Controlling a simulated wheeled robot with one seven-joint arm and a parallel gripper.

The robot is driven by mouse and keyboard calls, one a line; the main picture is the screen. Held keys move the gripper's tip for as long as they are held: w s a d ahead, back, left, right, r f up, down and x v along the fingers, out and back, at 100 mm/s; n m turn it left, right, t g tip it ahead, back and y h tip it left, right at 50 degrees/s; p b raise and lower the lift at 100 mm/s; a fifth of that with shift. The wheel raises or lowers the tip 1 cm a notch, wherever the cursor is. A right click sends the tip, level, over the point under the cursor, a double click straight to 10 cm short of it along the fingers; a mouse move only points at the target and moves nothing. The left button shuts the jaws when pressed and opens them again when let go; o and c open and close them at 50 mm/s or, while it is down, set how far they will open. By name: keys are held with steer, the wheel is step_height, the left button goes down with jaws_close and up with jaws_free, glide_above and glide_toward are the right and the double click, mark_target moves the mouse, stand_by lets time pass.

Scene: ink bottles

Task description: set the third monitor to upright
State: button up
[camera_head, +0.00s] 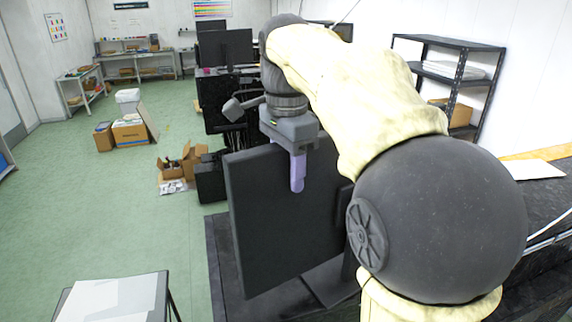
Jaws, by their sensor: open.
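A large dark monitor (262,235) stands close to me on a dark desk, its broad flat face toward me and its side edges slanted in the picture. Its stand foot (325,284) shows at the lower right. My arm covers the monitor's right part. My gripper (297,182) is at the monitor's top edge, pointing down. One purple finger shows in front of the monitor's face; the other finger is hidden. The gripper is open. I cannot tell whether the finger touches the monitor. Two more dark monitors, a nearer one (226,48) and a farther one (210,25), stand at the back.
A black metal shelf (448,45) stands at the right wall. Cardboard boxes (130,132) lie on the green floor at left and by the desks. A small table with white sheets (112,300) is at the lower left. The floor at left is largely clear.

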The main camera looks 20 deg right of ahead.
steer(key=shift+s+r, duration=0.1)
steer(key=shift+w+a+r, duration=0.1)
steer(key=shift+w+r, duration=0.15)
steer(key=shift+r, duration=3.4)
